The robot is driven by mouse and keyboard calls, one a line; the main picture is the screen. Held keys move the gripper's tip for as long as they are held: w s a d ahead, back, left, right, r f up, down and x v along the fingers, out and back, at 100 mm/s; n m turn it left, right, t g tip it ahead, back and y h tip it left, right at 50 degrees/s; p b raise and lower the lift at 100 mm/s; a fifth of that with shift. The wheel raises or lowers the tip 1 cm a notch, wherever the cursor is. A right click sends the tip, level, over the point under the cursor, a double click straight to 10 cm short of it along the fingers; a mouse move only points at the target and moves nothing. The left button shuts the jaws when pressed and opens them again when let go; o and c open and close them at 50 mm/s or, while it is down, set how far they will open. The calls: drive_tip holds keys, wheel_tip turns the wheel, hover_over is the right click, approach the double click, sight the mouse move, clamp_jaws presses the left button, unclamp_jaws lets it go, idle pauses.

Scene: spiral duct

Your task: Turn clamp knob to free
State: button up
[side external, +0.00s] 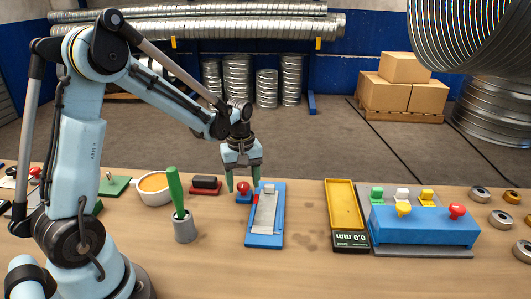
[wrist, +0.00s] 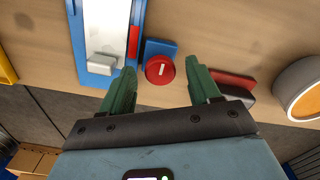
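The clamp knob appears to be the red round knob on a small blue block (side external: 243,188), beside the blue clamp fixture (side external: 264,240) with a grey metal plate. In the wrist view the red knob (wrist: 160,70) shows a white mark on its face and lies between and just beyond the fingertips. My gripper (side external: 243,188) hangs fingers-down over the knob; its green fingers (wrist: 162,78) are spread apart on both sides of it, with no contact visible. The gripper is open and holds nothing.
A dark block with a red base (side external: 206,185) sits close left of the knob. Further left are an orange-filled bowl (side external: 155,187) and a green-handled tool in a grey cup (side external: 184,228). A yellow tray (side external: 344,205) and blue block (side external: 424,226) stand right.

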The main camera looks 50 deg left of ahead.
sight(243, 187)
wheel_tip(243, 187, up, 12)
idle(0.9)
drive_tip(key=shift+s+d+r, duration=0.1)
drive_tip(key=s+d+f+m+t, duration=0.1)
drive_tip(key=s+d+m+t, duration=0.6)
drive_tip(key=d+m, duration=0.3)
drive_tip(key=shift+s+d+f+m, duration=0.35)
drive_tip(key=shift+s+m, duration=0.55)
drive_tip(key=shift+m, duration=1)
drive_tip(key=shift+r, duration=0.1)
